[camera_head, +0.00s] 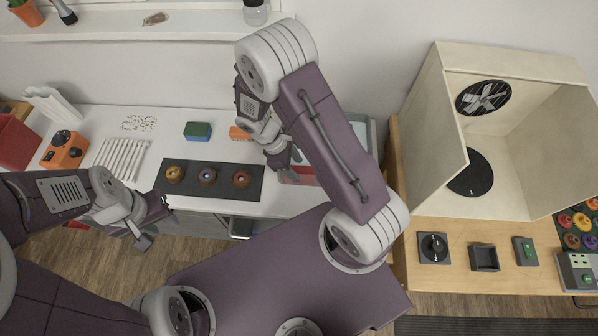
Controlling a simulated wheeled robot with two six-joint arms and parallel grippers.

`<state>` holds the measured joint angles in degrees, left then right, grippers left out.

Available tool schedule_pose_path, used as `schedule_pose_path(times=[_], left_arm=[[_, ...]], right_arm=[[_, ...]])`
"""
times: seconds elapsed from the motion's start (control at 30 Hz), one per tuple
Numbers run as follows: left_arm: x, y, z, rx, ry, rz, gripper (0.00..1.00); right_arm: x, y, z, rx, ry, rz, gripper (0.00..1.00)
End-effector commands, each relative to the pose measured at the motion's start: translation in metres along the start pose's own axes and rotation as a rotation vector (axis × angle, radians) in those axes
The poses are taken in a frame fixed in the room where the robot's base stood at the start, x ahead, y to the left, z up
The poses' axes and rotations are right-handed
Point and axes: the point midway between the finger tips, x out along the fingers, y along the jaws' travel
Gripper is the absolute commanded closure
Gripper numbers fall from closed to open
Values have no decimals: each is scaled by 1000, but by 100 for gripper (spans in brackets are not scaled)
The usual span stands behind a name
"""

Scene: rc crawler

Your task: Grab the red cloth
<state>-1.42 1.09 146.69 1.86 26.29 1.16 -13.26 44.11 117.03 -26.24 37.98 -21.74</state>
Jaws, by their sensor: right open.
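A flat red patch (303,180), which looks like the red cloth, lies at the right end of the white table, by a grey-rimmed tray. My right arm covers much of it, so its full shape is hidden. My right gripper (285,162) is open, with its fingers pointing down over the left edge of the red patch. I cannot tell whether they touch it. My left gripper (155,222) is open and empty, in front of the table's front edge at the left.
A dark mat (213,194) with three ring-shaped pieces lies left of my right gripper. A green-blue sponge (197,131) and an orange block (240,133) lie behind it. An orange device (64,150) stands left. A wooden booth (432,130) stands right.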

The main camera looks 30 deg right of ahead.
Motion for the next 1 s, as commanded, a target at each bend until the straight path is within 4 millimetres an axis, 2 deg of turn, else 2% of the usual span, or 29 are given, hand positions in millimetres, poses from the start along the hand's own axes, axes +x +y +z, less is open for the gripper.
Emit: schedule_pose_path(times=[0.13, 0.2, 0.3, 1.0], left_arm=[[-9, 0, -1, 0, 0, 0, 64], [-7, 0, -1, 0, 1, 0, 64], [-8, 0, -1, 0, 0, 0, 64], [-3, 0, 0, 0, 0, 0, 64]], right_arm=[[25, -5, 8, -1, -6, -7, 47], [39, -4, 7, 0, -5, -5, 47], [48, -4, 6, 0, -3, -4, 47], [53, -4, 4, 0, -1, -1, 47]])
